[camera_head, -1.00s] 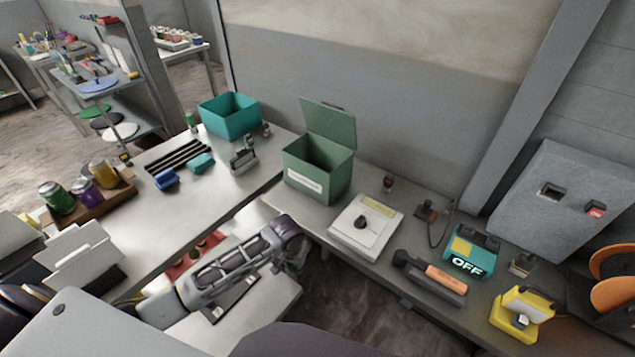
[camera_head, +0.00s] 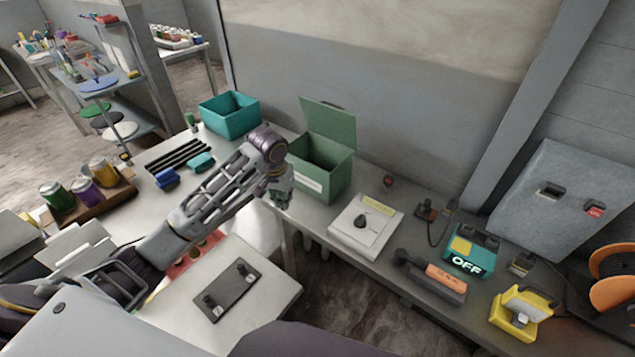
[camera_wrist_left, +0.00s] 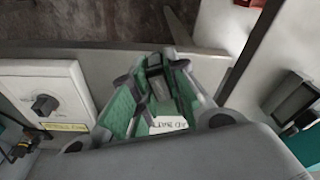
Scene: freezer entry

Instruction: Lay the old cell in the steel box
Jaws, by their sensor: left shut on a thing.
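The green steel box (camera_head: 326,178) stands on the bench with its lid raised and a white label on its front. It also shows, seen from above, in the left wrist view (camera_wrist_left: 122,105). My left gripper (camera_head: 280,196) is in front of the box's left front corner, outside the opening. It is shut on a small dark block, the old cell (camera_wrist_left: 158,82), which shows between the fingers in the left wrist view. In the head view the cell is hard to make out against the gripper. My right gripper is not in view.
A teal bin (camera_head: 229,116) stands behind on the left table. A white panel with a black knob (camera_head: 365,226) lies right of the box. A dark plate with two posts (camera_head: 230,291) lies on the low front table. A floor gap separates the low table from the bench.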

